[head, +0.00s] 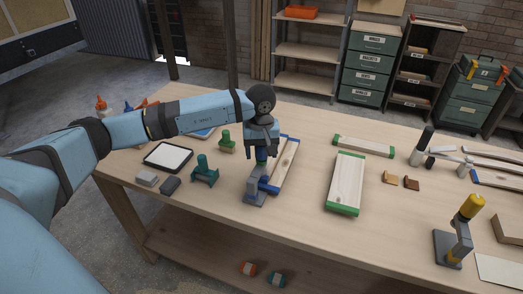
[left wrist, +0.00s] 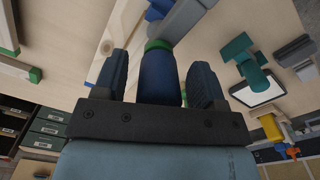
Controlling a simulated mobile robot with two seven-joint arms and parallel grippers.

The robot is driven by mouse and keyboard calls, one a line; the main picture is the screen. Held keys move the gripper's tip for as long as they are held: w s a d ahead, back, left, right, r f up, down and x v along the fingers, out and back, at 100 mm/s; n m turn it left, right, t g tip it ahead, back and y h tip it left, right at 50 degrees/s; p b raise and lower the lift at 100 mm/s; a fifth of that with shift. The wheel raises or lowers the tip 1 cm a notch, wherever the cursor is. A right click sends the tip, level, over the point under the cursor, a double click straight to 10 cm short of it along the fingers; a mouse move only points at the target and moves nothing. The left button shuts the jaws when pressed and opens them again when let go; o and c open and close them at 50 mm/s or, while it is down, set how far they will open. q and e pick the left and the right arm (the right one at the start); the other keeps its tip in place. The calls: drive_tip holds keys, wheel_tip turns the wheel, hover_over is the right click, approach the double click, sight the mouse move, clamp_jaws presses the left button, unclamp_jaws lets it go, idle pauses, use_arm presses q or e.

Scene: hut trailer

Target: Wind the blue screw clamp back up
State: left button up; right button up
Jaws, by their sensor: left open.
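The blue screw clamp has a grey body (head: 256,193) that stands upright on the workbench, beside a wooden board with blue ends (head: 285,165). My left gripper (head: 262,153) is directly above the clamp, pointing down. In the left wrist view, the clamp's dark blue handle (left wrist: 158,80) is between the two open fingers of the left gripper (left wrist: 160,65), with a visible gap on each side. A green collar (left wrist: 158,45) is at the far end of the handle. My right gripper is not in view.
A teal clamp (head: 204,172), a green clamp (head: 227,143) and a white-faced tablet (head: 168,157) are left of the gripper. A green-ended board (head: 346,182) lies to the right. A yellow-handled clamp (head: 460,228) stands near the front right. Bare bench lies between the boards.

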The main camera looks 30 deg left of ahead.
use_arm(q)
drive_tip(key=shift+f, duration=0.3)
drive_tip(key=c, duration=0.9)
drive_tip(key=shift+c, duration=0.2)
drive_tip(key=shift+n, duration=0.3)
